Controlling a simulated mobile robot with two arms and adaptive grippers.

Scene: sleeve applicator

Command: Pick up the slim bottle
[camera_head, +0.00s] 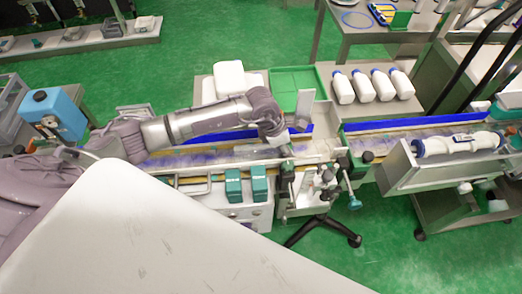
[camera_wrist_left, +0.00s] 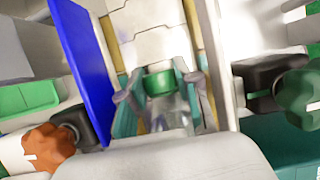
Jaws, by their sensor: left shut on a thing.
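The slim bottle (camera_wrist_left: 171,112) shows in the left wrist view, with a green cap and a clear body. It is between the two fingers of my left gripper (camera_wrist_left: 163,100), which is shut on it. The lower part of the bottle is hidden in the wrist view by the pale wrist housing. My right gripper is in neither view.
The conveyor (camera_head: 205,158) has a blue side rail (camera_wrist_left: 84,62) close to the gripper. Several white bottles (camera_head: 343,88) and a green tray (camera_head: 294,80) are behind. A metal trough (camera_head: 440,168) is at right.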

